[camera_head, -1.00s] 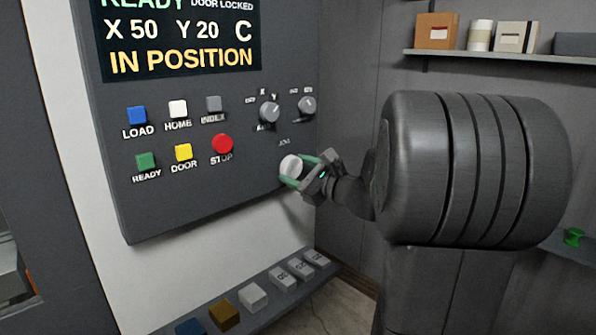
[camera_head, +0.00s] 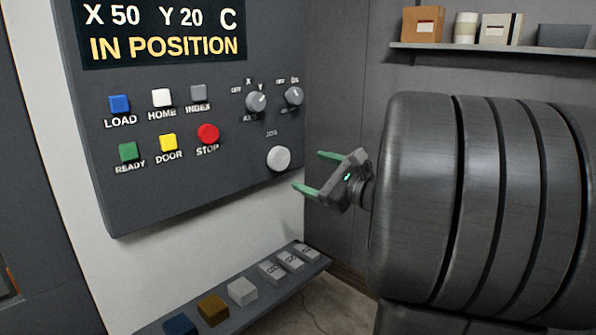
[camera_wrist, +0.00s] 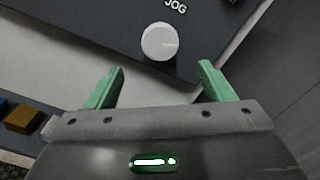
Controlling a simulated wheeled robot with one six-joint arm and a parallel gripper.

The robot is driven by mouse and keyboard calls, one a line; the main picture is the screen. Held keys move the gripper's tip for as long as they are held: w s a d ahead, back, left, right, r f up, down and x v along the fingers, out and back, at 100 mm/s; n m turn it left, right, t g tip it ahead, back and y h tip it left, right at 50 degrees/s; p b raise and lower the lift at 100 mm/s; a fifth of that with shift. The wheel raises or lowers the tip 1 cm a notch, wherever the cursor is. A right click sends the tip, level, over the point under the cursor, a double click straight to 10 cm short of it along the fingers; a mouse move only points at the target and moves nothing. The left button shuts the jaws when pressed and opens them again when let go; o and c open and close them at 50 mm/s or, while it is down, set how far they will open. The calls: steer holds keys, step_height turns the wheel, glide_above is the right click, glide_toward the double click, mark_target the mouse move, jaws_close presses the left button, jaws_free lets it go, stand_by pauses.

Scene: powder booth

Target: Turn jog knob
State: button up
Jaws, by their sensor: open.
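The jog knob (camera_head: 279,158) is a white round knob at the lower right of the dark grey control panel (camera_head: 180,195), under the label JOG. In the wrist view the jog knob (camera_wrist: 159,42) is ahead of the fingertips and roughly centred between them. My gripper (camera_head: 313,171) has two green fingers spread apart, pointing left toward the knob. It also shows open and empty in the wrist view (camera_wrist: 162,68). The fingers are apart from the knob, to its right in the head view. The display reads X 50 Y 20 C, IN POSITION.
Two smaller selector knobs (camera_head: 257,101) (camera_head: 293,96) sit above the jog knob. A red STOP button (camera_head: 208,133) and several coloured buttons are to the left. A ledge with blocks (camera_head: 242,290) runs below the panel. A shelf (camera_head: 480,48) with boxes is on the back wall.

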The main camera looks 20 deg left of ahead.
steer(key=shift+v, duration=2.2)
steer(key=shift+b, duration=0.35)
